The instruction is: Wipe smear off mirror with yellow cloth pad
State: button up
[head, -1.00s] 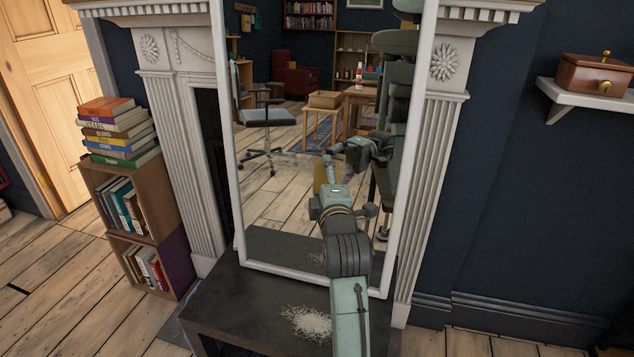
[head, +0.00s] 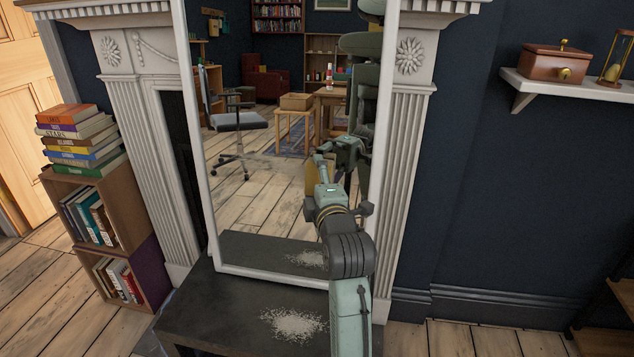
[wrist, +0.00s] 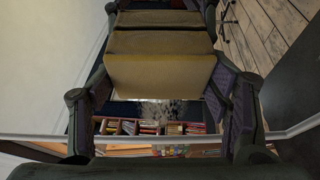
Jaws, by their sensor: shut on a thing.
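The tall white-framed mirror (head: 270,205) leans against the fireplace and reflects the room and my arm. My gripper (head: 319,165) is in front of its lower right part, shut on the yellow cloth pad (head: 311,180), which is partly hidden by the gripper. In the wrist view the pad (wrist: 160,75) lies between the two fingers, its broad face seen clearly, with its reflection beyond it. A pale speckled patch (wrist: 160,112) shows on the mirror just below the pad's edge; it looks like the smear. I cannot tell whether the pad touches the glass.
A bookcase (head: 105,215) topped with stacked books (head: 75,145) stands left.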

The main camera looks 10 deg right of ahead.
aim_at(228, 164)
jog(key=shift+w+a, duration=0.45)
jog(key=shift+a, duration=0.65)
jog(key=shift+w+a, duration=0.4)
jog(key=shift+a, duration=0.75)
jog(key=shift+w+a, duration=0.45)
jog(key=shift+a, duration=0.65)
jog(key=shift+w+a+p, duration=0.5)
jog(key=shift+w+a, duration=0.3)
jog(key=shift+a, duration=1.45)
jog(key=shift+w+a+p, duration=0.55)
jog(key=shift+w+a, duration=0.25)
jog(key=shift+a, duration=1.4)
jog(key=shift+w+a+p, duration=0.5)
jog(key=shift+w+a, duration=0.3)
jog(key=shift+a, duration=1.45)
jog(key=s+a, duration=0.2)
jog(key=s, duration=0.3)
jog(key=shift+s+r+p, duration=0.25)
jog(key=shift+s+p, duration=0.15)
jog(key=shift+p, duration=0.05)
jog(key=s, duration=0.1)
jog(key=s+a, duration=0.1)
jog(key=shift+s+r, duration=0.1)
jog(key=shift+s, duration=0.3)
jog(key=shift+w, duration=0.15)
